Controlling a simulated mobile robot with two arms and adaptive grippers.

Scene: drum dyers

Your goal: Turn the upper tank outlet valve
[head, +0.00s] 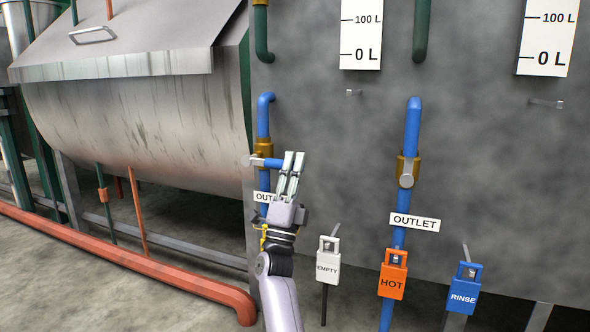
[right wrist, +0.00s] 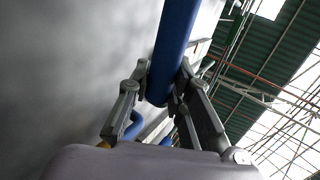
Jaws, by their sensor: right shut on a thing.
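The left outlet valve has a brass body (head: 264,146) on a blue pipe (head: 264,115) fixed to the grey tank wall. Its blue lever (head: 272,162) lies about level and points right from the pipe. My right gripper (head: 293,160) is shut on the lever's right end. In the right wrist view, a blue bar (right wrist: 174,45) runs between the fingers of this gripper (right wrist: 160,92). The gripper partly covers the left outlet label (head: 263,197). A second outlet valve (head: 408,165) sits on another blue pipe to the right, with a grey piece at its front. My left gripper is out of view.
A metal drum (head: 140,125) stands at left, with a red pipe (head: 130,260) along the floor. Green pipes come down above the valves.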

